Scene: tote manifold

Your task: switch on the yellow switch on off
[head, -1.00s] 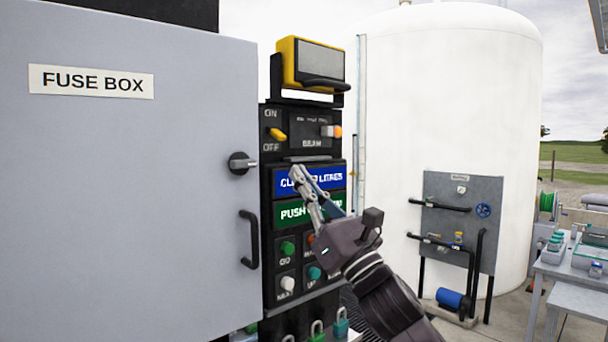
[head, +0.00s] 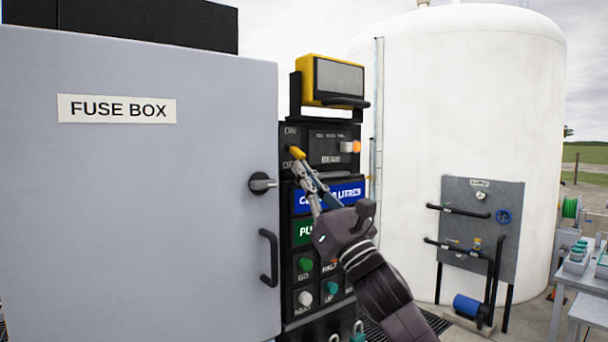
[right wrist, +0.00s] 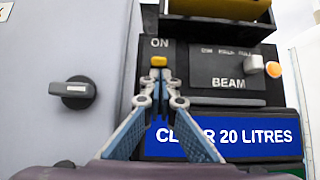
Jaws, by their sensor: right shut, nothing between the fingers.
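The yellow switch (head: 297,152) is a small lever on the black control panel, between the ON and OFF labels. In the right wrist view the yellow switch (right wrist: 158,61) shows just below the word ON. The OFF label is hidden there behind my fingers. My right gripper (head: 299,168) is shut and empty, its fingertips at the lower side of the lever. In the right wrist view my right gripper (right wrist: 161,76) has its tips directly below the yellow lever, touching or very close; I cannot tell which. My left gripper is not in view.
The grey fuse box (head: 150,200) stands close on the left, with a rotary knob (head: 262,183) and a handle (head: 269,257) sticking out. The BEAM control (head: 349,146) is right of the switch. Blue and green label plates and several push buttons are below. A white tank stands behind.

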